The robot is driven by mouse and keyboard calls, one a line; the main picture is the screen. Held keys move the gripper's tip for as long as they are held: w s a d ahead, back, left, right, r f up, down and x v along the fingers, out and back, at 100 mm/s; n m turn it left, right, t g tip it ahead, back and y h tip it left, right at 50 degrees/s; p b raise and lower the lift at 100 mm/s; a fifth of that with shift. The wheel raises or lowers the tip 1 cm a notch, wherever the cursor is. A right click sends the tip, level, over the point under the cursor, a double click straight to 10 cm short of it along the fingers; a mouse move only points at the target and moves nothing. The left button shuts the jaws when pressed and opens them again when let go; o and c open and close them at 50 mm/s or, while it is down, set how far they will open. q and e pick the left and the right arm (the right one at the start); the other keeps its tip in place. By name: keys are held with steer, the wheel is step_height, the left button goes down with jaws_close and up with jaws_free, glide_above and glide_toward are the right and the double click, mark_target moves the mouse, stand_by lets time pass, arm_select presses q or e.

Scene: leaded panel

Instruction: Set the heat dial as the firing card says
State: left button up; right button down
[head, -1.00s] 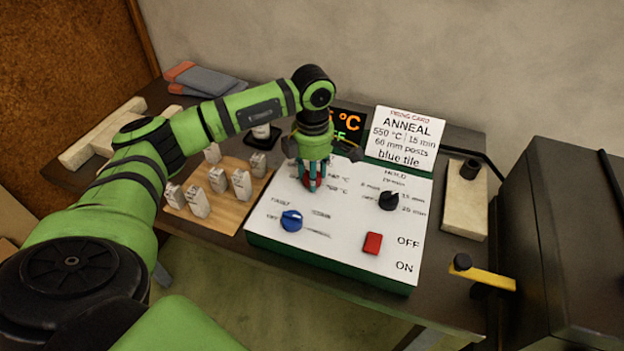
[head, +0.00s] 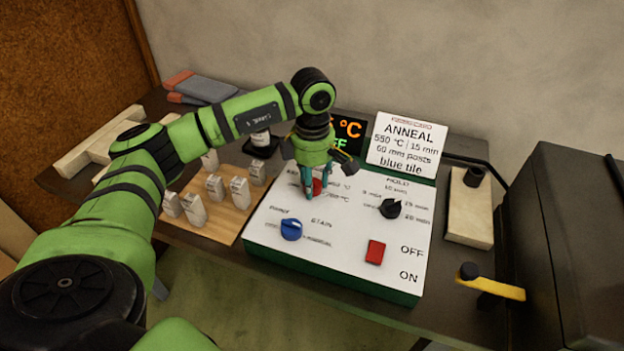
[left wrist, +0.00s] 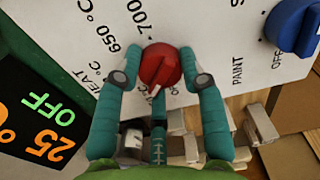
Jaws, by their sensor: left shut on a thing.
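The red heat dial (head: 318,187) is on the white panel face, and it shows clearly in the left wrist view (left wrist: 160,66). My left gripper (head: 317,194) is over it from above, its teal fingers on either side of the dial, shut on it. In the left wrist view, a white mark on the dial points toward the bottom, slightly left. Labels 650 °C and 700 show near the dial; others are partly hidden by a finger. The firing card (head: 406,145) reads ANNEAL, 550 °C, 15 min, 60 mm posts, blue tile. My right gripper is not in view.
A display (left wrist: 40,128) reads 25 ° and OFF. The panel (head: 340,255) also has a blue knob (head: 291,229), a black hold knob (head: 390,208) and a red switch (head: 375,252). Several pale posts stand on a wooden board (head: 232,215). A dark box with a yellow handle (head: 495,286) is at right.

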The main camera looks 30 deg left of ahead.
mark_target(314, 180)
arm_select(q)
steer(key=o, duration=1.2)
steer(key=shift+d, duration=0.2)
steer(key=shift+c, duration=0.2)
step_height(314, 180, up, 12)
